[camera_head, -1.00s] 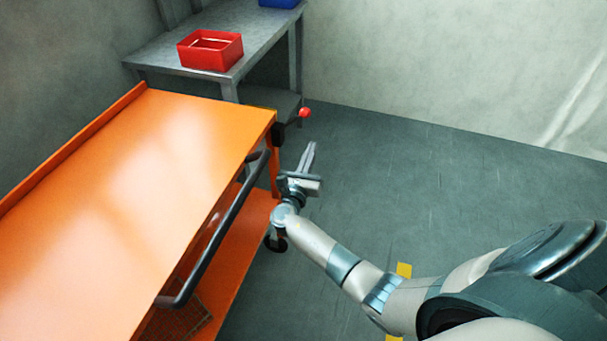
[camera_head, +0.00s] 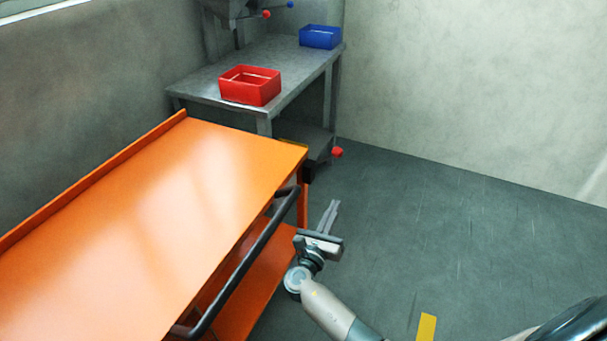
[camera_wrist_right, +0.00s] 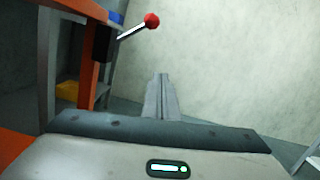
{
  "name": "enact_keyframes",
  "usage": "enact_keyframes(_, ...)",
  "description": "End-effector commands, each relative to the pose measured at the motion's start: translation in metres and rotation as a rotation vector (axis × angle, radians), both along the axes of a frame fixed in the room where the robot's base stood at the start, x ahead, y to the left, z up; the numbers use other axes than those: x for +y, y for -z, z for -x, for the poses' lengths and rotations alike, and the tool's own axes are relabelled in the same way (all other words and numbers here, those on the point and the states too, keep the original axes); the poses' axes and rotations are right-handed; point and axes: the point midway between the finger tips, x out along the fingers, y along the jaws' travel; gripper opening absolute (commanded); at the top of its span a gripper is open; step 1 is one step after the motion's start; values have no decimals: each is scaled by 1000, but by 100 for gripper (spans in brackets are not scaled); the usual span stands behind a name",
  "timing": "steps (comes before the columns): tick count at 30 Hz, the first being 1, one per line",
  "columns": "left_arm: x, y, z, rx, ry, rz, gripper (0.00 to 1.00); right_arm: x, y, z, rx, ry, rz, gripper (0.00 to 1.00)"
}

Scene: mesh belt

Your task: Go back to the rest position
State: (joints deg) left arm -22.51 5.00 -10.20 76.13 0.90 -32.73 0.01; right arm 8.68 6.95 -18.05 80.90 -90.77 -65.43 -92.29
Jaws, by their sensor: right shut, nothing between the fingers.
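My right gripper (camera_head: 328,217) is shut and empty in the head view. It hangs over the open floor just right of the orange cart's handle, apart from the cart. In the right wrist view its two fingers (camera_wrist_right: 161,97) lie together with nothing between them. My left gripper is in neither view.
The orange cart (camera_head: 150,200) has a bare top and a dark handle (camera_head: 245,262) on its right side. Behind it, a grey metal table (camera_head: 205,88) bears a red bin (camera_head: 250,86) and a blue bin (camera_head: 320,37). A red-knobbed lever (camera_wrist_right: 152,20) stands near the cart corner.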

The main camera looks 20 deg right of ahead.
Motion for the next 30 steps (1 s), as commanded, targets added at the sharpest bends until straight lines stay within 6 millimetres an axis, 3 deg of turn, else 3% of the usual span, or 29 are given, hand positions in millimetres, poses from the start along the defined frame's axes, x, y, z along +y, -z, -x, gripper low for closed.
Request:
enact_keyframes(7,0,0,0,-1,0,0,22,0,6,1,1,-5,-20,0)
enact_keyframes(11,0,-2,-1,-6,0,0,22,1,30,6,6,-28,-108,0)
enact_keyframes(14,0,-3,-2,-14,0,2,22,3,66,15,8,-52,-240,0)
enact_keyframes(20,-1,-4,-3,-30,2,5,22,20,167,55,-12,-62,-665,0)
enact_keyframes(24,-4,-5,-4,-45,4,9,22,42,241,101,-58,1,-1024,0)
enact_keyframes(30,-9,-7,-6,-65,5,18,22,85,327,183,-192,225,-1542,0)
